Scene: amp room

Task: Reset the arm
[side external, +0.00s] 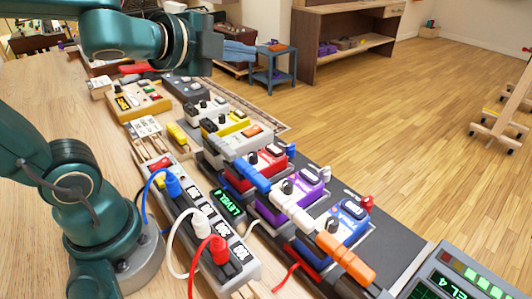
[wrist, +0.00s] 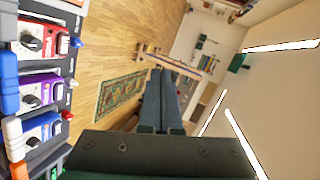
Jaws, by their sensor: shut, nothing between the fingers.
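My gripper (side external: 240,51) is at the top of the side external view, held level above the back of the workbench and pointing right. Its two grey-blue fingers are shut together with nothing between them. The closed fingers also show in the wrist view (wrist: 161,102), pointing up the picture toward the open room. No object touches the gripper.
A power strip (side external: 205,225) with blue, white and red plugs lies on the wooden bench beside my base. Red (side external: 262,167), purple (side external: 291,199) and blue (side external: 337,227) pedals stand on a dark board. A blue cart (side external: 270,75) stands on the open floor behind.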

